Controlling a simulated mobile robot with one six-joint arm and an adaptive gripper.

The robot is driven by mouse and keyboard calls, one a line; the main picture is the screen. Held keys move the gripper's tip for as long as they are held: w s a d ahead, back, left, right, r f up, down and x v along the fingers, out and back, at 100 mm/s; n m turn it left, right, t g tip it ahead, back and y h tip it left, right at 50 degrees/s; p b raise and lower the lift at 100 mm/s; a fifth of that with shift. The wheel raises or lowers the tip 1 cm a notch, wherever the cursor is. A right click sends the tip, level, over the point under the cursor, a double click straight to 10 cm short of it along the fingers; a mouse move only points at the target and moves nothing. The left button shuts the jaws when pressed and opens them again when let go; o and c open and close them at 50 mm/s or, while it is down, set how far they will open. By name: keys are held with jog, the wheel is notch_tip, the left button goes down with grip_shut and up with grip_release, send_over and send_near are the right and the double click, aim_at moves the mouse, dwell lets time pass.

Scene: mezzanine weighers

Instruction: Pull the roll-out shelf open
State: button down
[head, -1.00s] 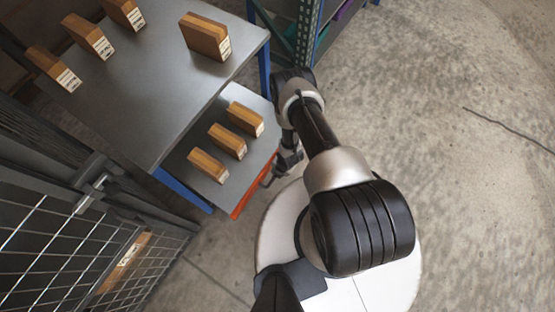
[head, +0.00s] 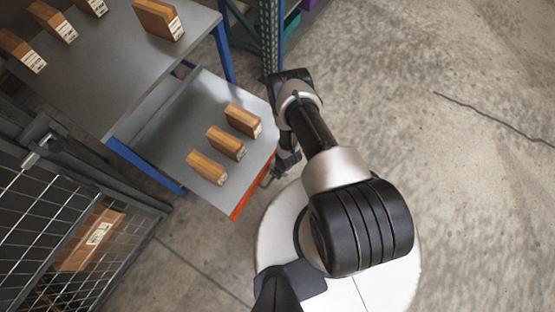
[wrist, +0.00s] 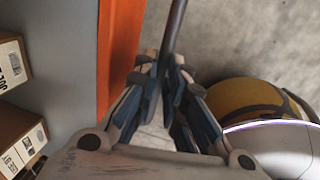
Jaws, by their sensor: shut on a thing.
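The roll-out shelf (head: 180,135) is a grey panel with an orange front edge (head: 252,188), standing out from under the fixed upper grey top (head: 100,75). Three brown boxes (head: 226,143) stand in a row on it. In the wrist view the orange edge (wrist: 118,50) runs along the left, with a thin bar handle (wrist: 174,28) beside it. My gripper (wrist: 168,75) is shut on the bar handle. In the head view my gripper (head: 275,172) is at the shelf's front edge, partly hidden by my arm.
Several brown boxes (head: 158,20) stand on the upper top. A mesh cage (head: 40,225) with a box (head: 92,238) inside is at the lower left. A green rack post (head: 270,35) stands at the top. The concrete floor to the right is clear.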

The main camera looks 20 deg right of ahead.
jog(key=c, duration=1.7)
grip_release()
jog(key=shift+o, duration=0.2)
notch_tip(320, 180, up, 12)
jog(key=s+d, duration=0.1)
jog(key=shift+s+d, duration=0.15)
jog(key=shift+s, duration=0.25)
jog(key=shift+f, duration=0.1)
